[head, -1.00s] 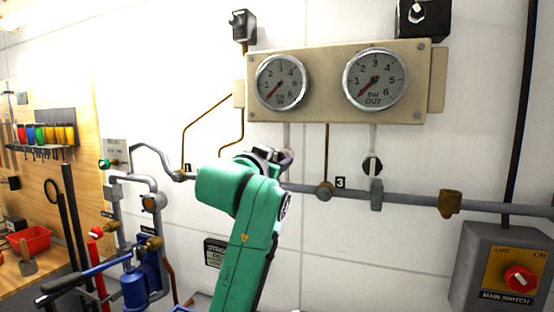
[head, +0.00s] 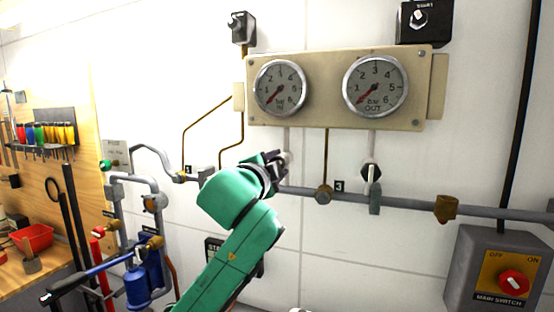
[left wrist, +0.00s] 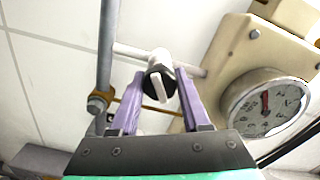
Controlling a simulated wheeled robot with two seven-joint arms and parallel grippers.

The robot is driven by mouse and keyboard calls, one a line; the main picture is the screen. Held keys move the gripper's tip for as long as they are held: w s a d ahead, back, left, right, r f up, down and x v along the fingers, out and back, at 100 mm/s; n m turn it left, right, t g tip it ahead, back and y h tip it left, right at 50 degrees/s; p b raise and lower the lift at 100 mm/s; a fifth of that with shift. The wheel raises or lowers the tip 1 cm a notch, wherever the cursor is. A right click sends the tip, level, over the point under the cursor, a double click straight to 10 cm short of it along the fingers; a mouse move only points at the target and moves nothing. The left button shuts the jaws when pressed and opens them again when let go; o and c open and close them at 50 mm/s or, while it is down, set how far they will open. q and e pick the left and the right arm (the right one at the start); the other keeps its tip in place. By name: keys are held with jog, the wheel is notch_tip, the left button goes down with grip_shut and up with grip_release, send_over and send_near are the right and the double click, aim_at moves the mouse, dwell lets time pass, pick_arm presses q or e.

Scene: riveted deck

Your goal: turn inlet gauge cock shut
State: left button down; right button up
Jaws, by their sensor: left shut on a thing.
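The inlet gauge cock shows in the left wrist view as a black round body with a pale lever (left wrist: 160,86), on a pale pipe beside the inlet gauge. My left gripper (left wrist: 163,78) has a purple finger on each side of it and is shut on it. In the head view my left gripper (head: 277,160) is at the pipe under the inlet gauge (head: 279,88) and hides most of the cock. The inlet gauge needle points low left. My right gripper is not in view.
The outlet gauge (head: 375,87) shares the beige panel (head: 325,70). Its black cock (head: 371,171) with a pale lever is to the right. A grey pipe (head: 410,206) runs along the wall. The main switch box (head: 497,270) is lower right, a blue pump (head: 137,288) lower left.

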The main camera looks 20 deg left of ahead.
pick_arm(q)
jog(key=m+p, duration=0.2)
jog(key=m, duration=0.2)
jog(key=shift+p, duration=0.3)
jog(key=shift+f+m+p, duration=0.1)
jog(key=shift+m+p, duration=0.55)
jog(key=shift+m, duration=0.65)
jog(key=shift+f, duration=0.1)
jog(key=shift+c, duration=1.9)
grip_release()
jog(key=shift+d, duration=0.1)
jog(key=s+a+b, duration=0.1)
jog(key=s+b, duration=0.4)
jog(key=s, duration=0.9)
jog(key=shift+s, duration=0.3)
